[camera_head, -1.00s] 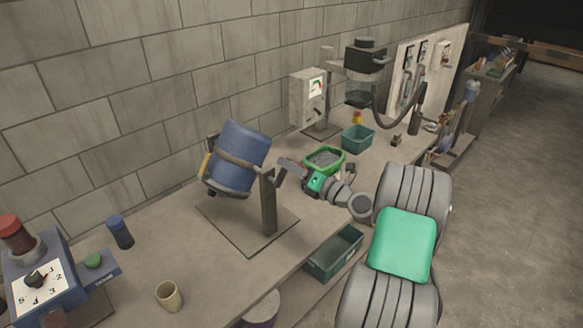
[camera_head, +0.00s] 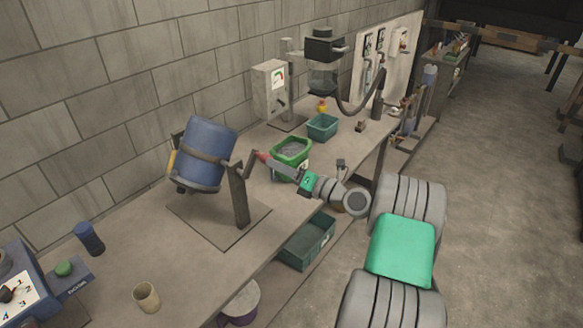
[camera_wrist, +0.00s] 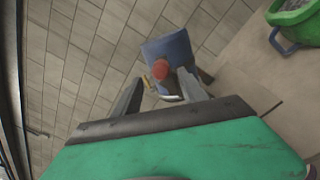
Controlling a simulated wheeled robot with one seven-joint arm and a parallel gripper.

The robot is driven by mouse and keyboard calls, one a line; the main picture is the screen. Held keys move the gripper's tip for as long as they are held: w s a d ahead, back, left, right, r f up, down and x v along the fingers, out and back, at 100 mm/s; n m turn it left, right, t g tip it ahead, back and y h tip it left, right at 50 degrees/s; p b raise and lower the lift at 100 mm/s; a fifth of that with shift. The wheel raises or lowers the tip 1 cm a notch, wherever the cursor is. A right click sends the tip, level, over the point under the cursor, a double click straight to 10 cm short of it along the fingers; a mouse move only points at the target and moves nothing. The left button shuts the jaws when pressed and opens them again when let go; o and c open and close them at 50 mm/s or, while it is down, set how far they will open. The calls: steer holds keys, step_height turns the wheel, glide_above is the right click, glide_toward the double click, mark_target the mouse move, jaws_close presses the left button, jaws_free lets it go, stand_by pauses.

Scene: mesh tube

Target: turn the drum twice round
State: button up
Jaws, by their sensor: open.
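The blue drum (camera_head: 208,146) hangs tilted in a metal band on a dark post stand (camera_head: 240,200) on the bench. A crank with a red handle (camera_head: 262,156) sticks out on the stand's right side. My gripper (camera_head: 272,162) reaches in from the right, its fingertips close to the red handle. In the wrist view the red handle (camera_wrist: 161,69) shows between the two spread fingers (camera_wrist: 160,84), with the drum (camera_wrist: 170,47) behind it. The gripper is open. Whether a finger touches the handle I cannot tell.
A green tub (camera_head: 292,140) of grey material stands behind my gripper, with a teal bin (camera_head: 322,126) farther back. A blue control box (camera_head: 35,290), a dark blue cylinder (camera_head: 89,238) and a beige cup (camera_head: 146,297) are at the left front.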

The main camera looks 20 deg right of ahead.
mark_target(260, 156)
steer(key=w+a+m+b, duration=0.1)
steer(key=m+b, duration=0.4)
steer(key=m, duration=0.5)
steer(key=w+a+m+h+b, duration=0.1)
steer(key=w+m+b, duration=0.3)
steer(key=m, duration=0.6)
steer(key=w+a+m+h+b, duration=0.1)
steer(key=w+m+b, duration=0.1)
steer(key=m+b, duration=0.4)
steer(key=shift+w+a+m+t+b, duration=0.1)
steer(key=shift+m+t+b, duration=0.1)
steer(key=shift+m, duration=0.95)
steer(key=shift+w+a+m+t+b, duration=0.1)
steer(key=shift+m+b, duration=0.1)
steer(key=shift+m, duration=0.95)
